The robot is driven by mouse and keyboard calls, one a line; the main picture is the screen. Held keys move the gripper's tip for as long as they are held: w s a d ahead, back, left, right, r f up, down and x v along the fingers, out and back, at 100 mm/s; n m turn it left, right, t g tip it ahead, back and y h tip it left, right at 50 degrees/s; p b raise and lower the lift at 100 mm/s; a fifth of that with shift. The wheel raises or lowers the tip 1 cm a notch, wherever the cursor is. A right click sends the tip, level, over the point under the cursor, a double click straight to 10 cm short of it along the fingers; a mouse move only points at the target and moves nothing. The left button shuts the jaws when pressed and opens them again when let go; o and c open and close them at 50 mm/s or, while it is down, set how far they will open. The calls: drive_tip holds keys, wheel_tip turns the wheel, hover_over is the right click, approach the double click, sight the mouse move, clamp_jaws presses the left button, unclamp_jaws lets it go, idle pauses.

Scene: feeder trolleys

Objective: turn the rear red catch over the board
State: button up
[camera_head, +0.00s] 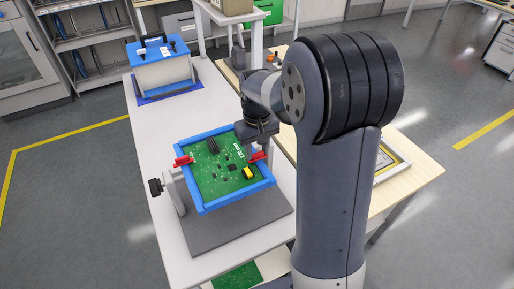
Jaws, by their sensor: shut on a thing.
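A green circuit board (217,170) lies in a blue frame (232,202) held on a grey stand. One red catch (184,161) sits at the frame's left side, its inner end reaching the board's edge. The other red catch (257,156) is at the frame's right side, directly below my gripper (257,147). My gripper points down and is shut on this right catch. The fingertips are small and partly hidden, so the exact grip on the catch is hard to see. The right catch appears to reach the board's edge.
The stand has a black knob (155,187) at the left and a dark grey base (250,222). A white and blue box (161,66) stands at the table's far end. Another green board (238,277) lies below the near edge. Bare white tabletop lies behind the frame.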

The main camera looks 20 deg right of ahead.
drive_tip(key=o, duration=0.7)
wheel_tip(320, 180, up, 11)
drive_tip(key=shift+f, duration=0.15)
wheel_tip(320, 180, down, 11)
drive_tip(key=shift+f, duration=0.1)
drive_tip(key=shift+r+n, duration=0.25)
drive_tip(key=shift+n, duration=0.85)
drive_tip(key=shift+m, duration=0.3)
